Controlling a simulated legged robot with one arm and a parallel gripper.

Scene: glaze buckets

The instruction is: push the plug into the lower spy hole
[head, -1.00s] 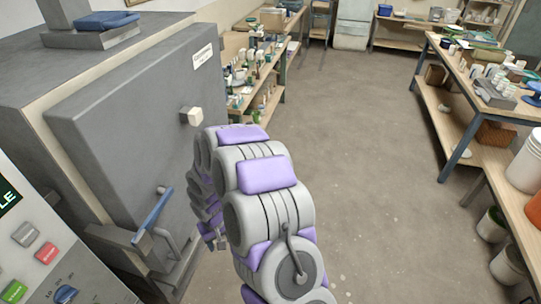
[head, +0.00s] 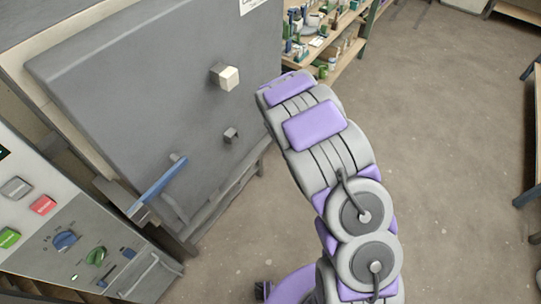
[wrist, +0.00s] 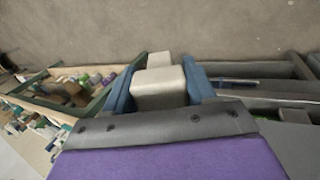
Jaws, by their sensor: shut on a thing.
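The kiln door (head: 150,100) fills the left of the head view. A pale square plug (head: 228,78) stands out from its upper part. Below it, a small dark grey square fitting (head: 231,135) appears to be at the lower spy hole; its opening is not clear. In the wrist view my gripper (wrist: 160,88) has its two blue fingers closed on the sides of a pale grey block, the plug (wrist: 159,92). A smaller pale block (wrist: 159,60) shows just beyond it; I cannot tell whether it is part of the same plug. In the head view my arm hides my gripper.
A blue door handle (head: 160,183) sticks out at the door's lower left. The control panel (head: 70,230) is at the far left. Shelves with pots and bottles (head: 325,35) stand beyond the door. The floor (head: 450,130) to the right is open.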

